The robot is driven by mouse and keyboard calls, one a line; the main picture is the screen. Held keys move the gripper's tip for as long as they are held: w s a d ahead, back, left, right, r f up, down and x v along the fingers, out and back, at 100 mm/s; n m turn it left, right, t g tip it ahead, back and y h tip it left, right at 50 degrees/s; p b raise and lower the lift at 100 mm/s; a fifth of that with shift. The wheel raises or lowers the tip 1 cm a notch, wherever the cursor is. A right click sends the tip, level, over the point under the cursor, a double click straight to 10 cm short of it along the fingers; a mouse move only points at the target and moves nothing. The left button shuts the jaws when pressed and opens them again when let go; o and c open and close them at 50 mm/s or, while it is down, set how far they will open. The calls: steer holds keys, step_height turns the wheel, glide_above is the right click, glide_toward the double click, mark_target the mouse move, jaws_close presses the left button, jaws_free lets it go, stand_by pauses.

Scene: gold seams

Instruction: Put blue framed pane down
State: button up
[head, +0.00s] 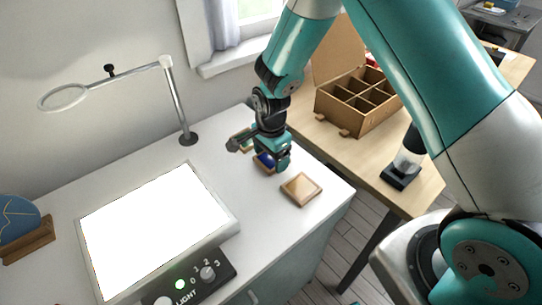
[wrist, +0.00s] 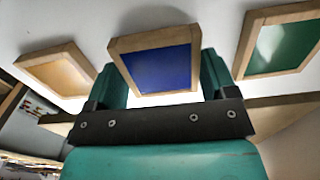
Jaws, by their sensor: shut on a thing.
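The blue framed pane (head: 264,161) is in my gripper (head: 272,158), low over the white worktop in the head view. In the wrist view the blue pane (wrist: 160,66) in its wooden frame sits between the two teal fingers of my gripper (wrist: 161,78), which are shut on it. I cannot tell whether its underside touches the worktop. An amber framed pane (head: 301,189) lies flat on the worktop to the right; it also shows at left in the wrist view (wrist: 62,72). A green framed pane (head: 243,139) lies behind, partly hidden by my gripper.
A lit light panel (head: 232,219) with a control box (head: 222,270) takes up the left of the white worktop (head: 318,222). A ring magnifier (head: 187,137) stands behind it. A compartmented wooden box (head: 338,118) and a black-based device (head: 401,177) stand on the wooden table at right.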

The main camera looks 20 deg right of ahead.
steer(key=shift+f, duration=0.3)
steer(key=shift+f, duration=0.15)
steer(key=o, duration=1)
steer(key=s+a+r+n+b, duration=0.1)
steer(key=s+r+n, duration=0.1)
steer(key=r, duration=0.6)
steer(key=s+r+n, duration=0.2)
steer(key=r, duration=0.7)
steer(key=s+a+r+n+y, duration=0.1)
steer(key=s+r+n, duration=0.2)
steer(key=s+n, duration=0.3)
steer(key=s+a+r+n+y, duration=0.1)
steer(key=s+r+n, duration=0.2)
steer(key=s+n, duration=0.2)
steer(key=s+a+r+n+y, duration=0.1)
steer(key=s+r+n+y, duration=0.1)
steer(key=s+n, duration=0.4)
steer(key=shift+s+a+r+n, duration=0.1)
steer(key=shift+s+r, duration=0.15)
steer(key=shift+s, duration=0.4)
steer(key=shift+s+a+r+n, duration=0.1)
steer(key=shift+s+r, duration=0.2)
steer(key=shift+s, duration=0.3)
steer(key=shift+s+a+r+n, duration=0.1)
steer(key=shift+s+r, duration=0.15)
steer(key=shift+s, duration=0.4)
